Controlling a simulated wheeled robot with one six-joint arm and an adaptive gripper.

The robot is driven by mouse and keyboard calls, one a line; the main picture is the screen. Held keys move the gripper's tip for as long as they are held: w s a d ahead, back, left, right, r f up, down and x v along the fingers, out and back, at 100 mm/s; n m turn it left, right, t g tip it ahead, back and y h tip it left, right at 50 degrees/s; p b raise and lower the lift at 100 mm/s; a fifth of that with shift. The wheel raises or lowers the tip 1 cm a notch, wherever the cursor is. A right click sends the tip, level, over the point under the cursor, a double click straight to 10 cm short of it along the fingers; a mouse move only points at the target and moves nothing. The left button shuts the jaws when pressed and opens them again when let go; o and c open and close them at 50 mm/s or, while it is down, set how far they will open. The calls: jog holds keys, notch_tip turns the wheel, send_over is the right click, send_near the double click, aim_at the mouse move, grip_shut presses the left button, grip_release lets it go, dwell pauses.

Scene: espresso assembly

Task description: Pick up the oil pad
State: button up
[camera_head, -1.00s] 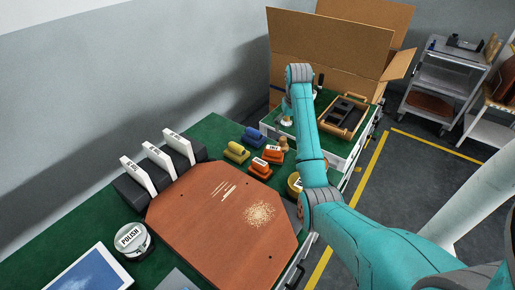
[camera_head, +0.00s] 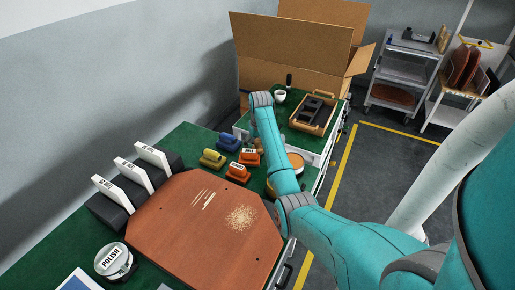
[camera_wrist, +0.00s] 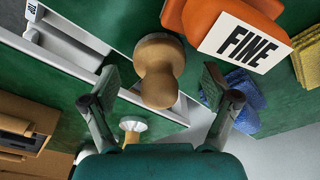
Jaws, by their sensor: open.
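A turned wooden piece with a rounded knob top (camera_wrist: 160,68), which I take to be the oil pad, stands on the green surface in the wrist view. My gripper (camera_wrist: 160,86) is open, with one finger on each side of the lower part of this piece as pictured. Gaps show on both sides, so neither finger appears to touch it. The piece's underside is hidden.
An orange block labelled FINE (camera_wrist: 245,40) sits close right of the wooden piece. A round tin (camera_head: 295,162) is beside my arm. A wooden tray (camera_head: 314,112) and white cup (camera_head: 280,96) lie beyond.

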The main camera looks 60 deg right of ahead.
jog(key=shift+f, duration=0.4)
jog(key=c, duration=1.3)
jog(key=shift+o, duration=0.2)
notch_tip(320, 180, up, 10)
jog(key=shift+r, duration=0.1)
jog(key=o, duration=0.6)
jog(key=c, duration=0.5)
